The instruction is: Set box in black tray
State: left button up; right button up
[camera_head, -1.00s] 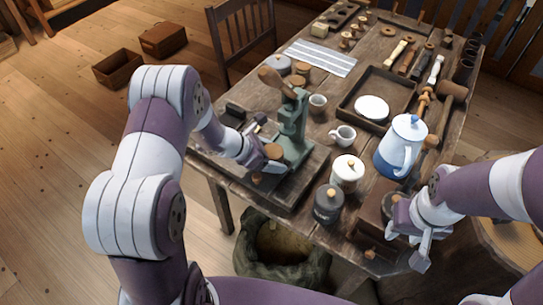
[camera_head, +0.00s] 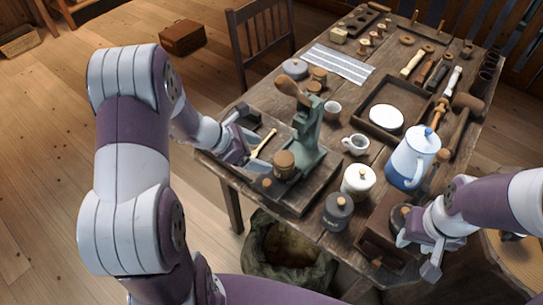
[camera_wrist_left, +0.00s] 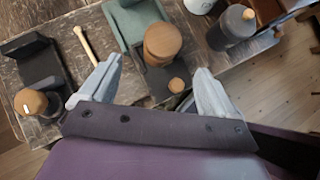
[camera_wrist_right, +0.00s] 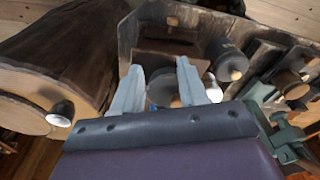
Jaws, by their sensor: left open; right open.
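No thing in view is clearly the named box. A brown wooden box (camera_head: 376,222) with a round dark top stands at the table's front right corner. My right gripper (camera_wrist_right: 159,64) is open beside it, and no held object is clear. A small black L-shaped holder (camera_wrist_left: 30,72) lies at the table's left end, perhaps the black tray. My left gripper (camera_wrist_left: 158,66) is open and empty, over the left end near a thin tan stick (camera_wrist_left: 84,42) and a wooden cylinder (camera_wrist_left: 162,42). A dark tray (camera_head: 410,93) holding a white disc lies further back.
A green press (camera_head: 308,130) stands on a dark base near the left gripper. A dark jar (camera_head: 337,212), white jar (camera_head: 358,182), cup (camera_head: 355,145) and blue-white pot (camera_head: 412,160) crowd the middle. A sack (camera_head: 285,250) stands below the front edge.

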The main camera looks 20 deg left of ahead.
pick_arm(q)
jog(key=s+d+r+m+g+y, duration=0.1)
jog(key=s+r+m+g+y, duration=0.1)
jog(key=s+m, duration=0.5)
jog(key=s+d+r+m+g+y, duration=0.1)
jog(key=s+m+y, duration=0.4)
jog(key=m, duration=1.3)
jog(key=shift+s+r+g, duration=0.4)
jog(key=shift+s+r, duration=0.3)
jog(key=shift+s, duration=0.35)
jog(key=shift+s, duration=0.1)
